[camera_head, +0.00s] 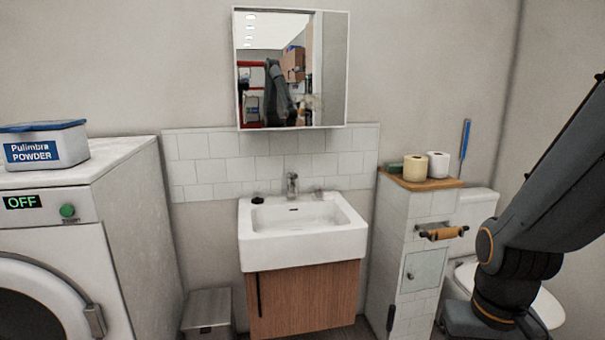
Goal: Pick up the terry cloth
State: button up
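I cannot make out a terry cloth for certain in the head view. A small dark green item (394,168) lies at the left end of the wooden top of the tiled partition, too small to identify. My arm comes in from the right edge and bends down in front of the toilet. Its lower end runs to the bottom edge, and my gripper's fingers are not visible. My arm hides part of the toilet and the floor there.
A white sink (310,257) on a wooden cabinet (305,300) stands in the middle. A washing machine (135,215) with a powder box (45,148) is left. A bin (208,312) stands between. Two rolls (415,168) are on the wooden top; a holder (442,232) juts out below.

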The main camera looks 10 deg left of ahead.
aim_at(391, 168)
jog(key=z, duration=0.15)
jog(key=k, duration=0.85)
jog(key=z, duration=1.3)
jog(key=i, duration=1.7)
jog(key=u, duration=0.55)
jog(key=i, duration=0.9)
jog(key=u, duration=0.75)
